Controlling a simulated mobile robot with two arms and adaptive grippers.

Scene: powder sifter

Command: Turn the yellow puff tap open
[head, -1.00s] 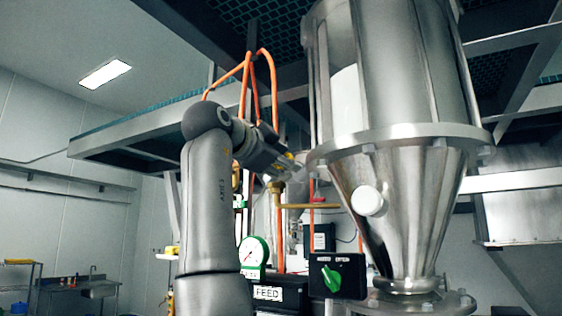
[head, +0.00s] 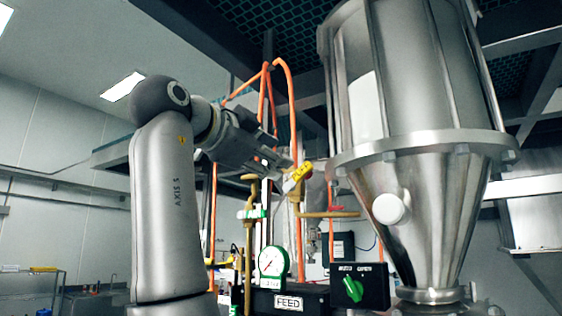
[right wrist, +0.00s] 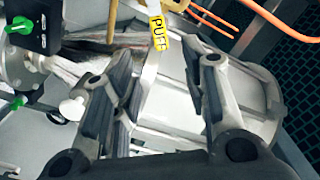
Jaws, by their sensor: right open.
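The yellow puff tap (head: 298,174) is a small yellow lever, tilted up to the right, on a brass fitting left of the steel hopper. In the right wrist view its yellow "PUFF" tag (right wrist: 160,38) is at the top middle, with a pale strip running down from it between the fingers. My right gripper (head: 279,160) is open, just left of the tap in the head view. In the right wrist view its two spread fingers (right wrist: 165,78) stand either side of the strip; contact cannot be told. My left gripper is not in view.
The hopper (head: 425,180) stands close on the right. Orange hoses (head: 286,85) hang above and behind the tap. A gauge (head: 271,262), a FEED label (head: 289,303) and a box with a green knob (head: 354,288) are below.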

